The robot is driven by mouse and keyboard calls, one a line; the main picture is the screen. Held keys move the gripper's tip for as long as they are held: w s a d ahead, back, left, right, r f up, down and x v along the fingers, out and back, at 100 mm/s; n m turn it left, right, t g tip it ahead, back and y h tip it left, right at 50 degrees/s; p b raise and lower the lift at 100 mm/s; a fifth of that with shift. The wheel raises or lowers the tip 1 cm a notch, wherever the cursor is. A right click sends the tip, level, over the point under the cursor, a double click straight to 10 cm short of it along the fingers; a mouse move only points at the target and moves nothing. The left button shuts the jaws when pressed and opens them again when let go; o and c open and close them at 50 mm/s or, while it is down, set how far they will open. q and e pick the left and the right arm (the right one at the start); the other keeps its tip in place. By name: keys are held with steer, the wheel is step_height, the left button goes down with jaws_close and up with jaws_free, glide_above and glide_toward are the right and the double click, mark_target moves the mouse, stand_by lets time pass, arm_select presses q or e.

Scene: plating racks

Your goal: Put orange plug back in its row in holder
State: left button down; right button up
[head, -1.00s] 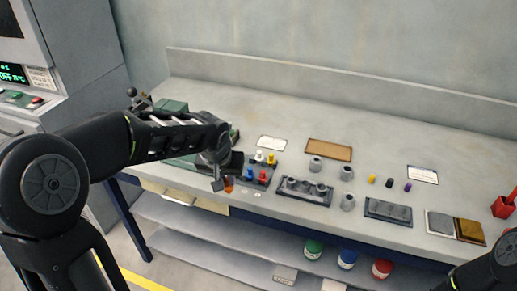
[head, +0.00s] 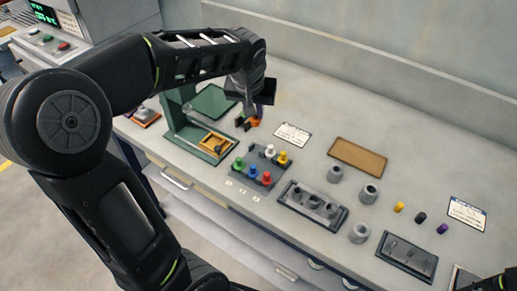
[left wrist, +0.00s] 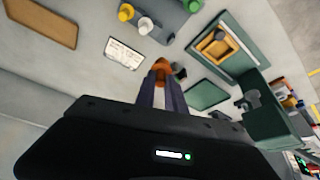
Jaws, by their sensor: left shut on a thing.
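My left gripper (head: 251,119) is shut on the orange plug (head: 255,122) and holds it over the bench, behind the plug holder (head: 246,156). In the left wrist view the orange plug (left wrist: 161,67) sits between the fingertips (left wrist: 160,82). The dark holder carries a white plug (head: 269,150) and a yellow plug (head: 283,158) at the back. A green plug (head: 238,163), a blue plug (head: 252,173) and a red plug (head: 266,179) stand along its front. The orange plug is apart from the holder.
A green press-like stand (head: 180,118) is left of the holder. A white card (head: 292,134) and brown board (head: 357,156) lie behind it. A grey block (head: 312,207) with holes and several grey cups (head: 359,233) are to the right.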

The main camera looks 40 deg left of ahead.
mark_target(255, 123)
arm_select(q)
steer(key=shift+w+d+f, duration=0.1)
steer(key=shift+w+f, duration=0.05)
steer(key=shift+f, duration=0.35)
steer(key=shift+f+p, duration=0.4)
steer(key=shift+f, duration=2.35)
step_height(255, 123, down, 4)
steer(key=shift+r, duration=0.2)
steer(key=shift+f+b, duration=0.6)
steer(key=c, duration=1.4)
jaws_free()
steer(key=shift+r, duration=0.1)
